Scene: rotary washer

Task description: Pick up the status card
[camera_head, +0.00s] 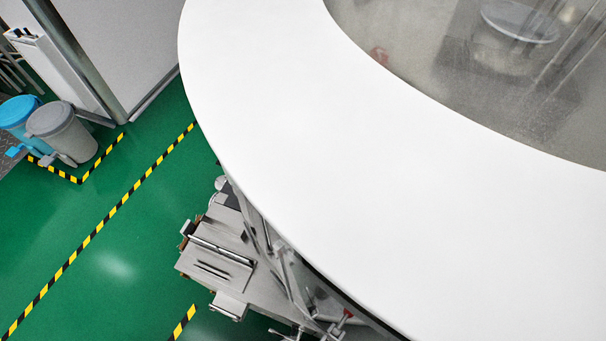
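I see no status card that I can make out in the head view. My gripper does not show in this view either. A large white curved panel (330,150) of the washer fills the middle and right of the view and hides much of what lies behind and below it.
A scratched grey window or metal surface (480,80) lies at the upper right. Metal machine parts (225,255) stick out below the panel's left edge. A blue bin (18,115) and a grey bin (62,130) stand at the left. Green floor (120,250) with yellow-black tape is open at lower left.

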